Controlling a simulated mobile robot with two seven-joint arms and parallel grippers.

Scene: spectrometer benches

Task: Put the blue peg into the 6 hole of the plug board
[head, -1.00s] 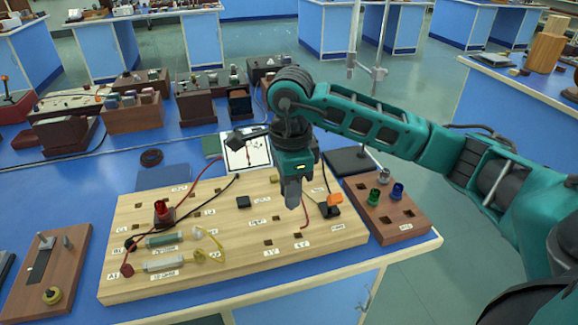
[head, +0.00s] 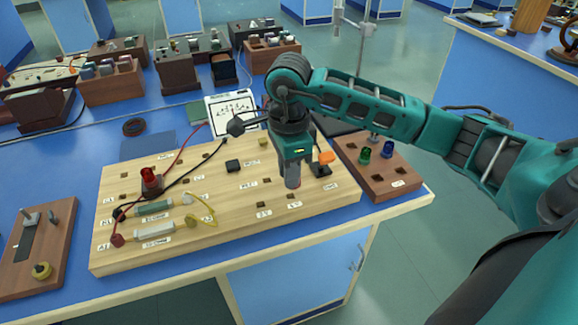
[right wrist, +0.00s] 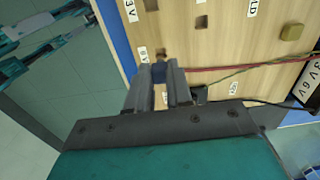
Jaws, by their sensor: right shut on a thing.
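My right gripper (head: 292,184) is over the front right part of the wooden plug board (head: 225,235), pointing down. It is shut on a small dark blue piece, taken as the blue peg (right wrist: 158,73), which shows between its fingertips in the right wrist view. The fingers hide most of the peg. The 6 hole (right wrist: 162,57) lies right by the fingertips, beside its 6V label (right wrist: 143,55); the label also shows in the head view (head: 295,204). I cannot tell whether the peg touches the hole. My left gripper is not in view.
A brown rack (head: 405,184) with a green knob (head: 364,156) and a blue knob (head: 388,149) stands right of the board. An orange-topped switch (head: 325,158) is close to my right gripper. Wires and a red lamp (head: 150,174) occupy the board's left part.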

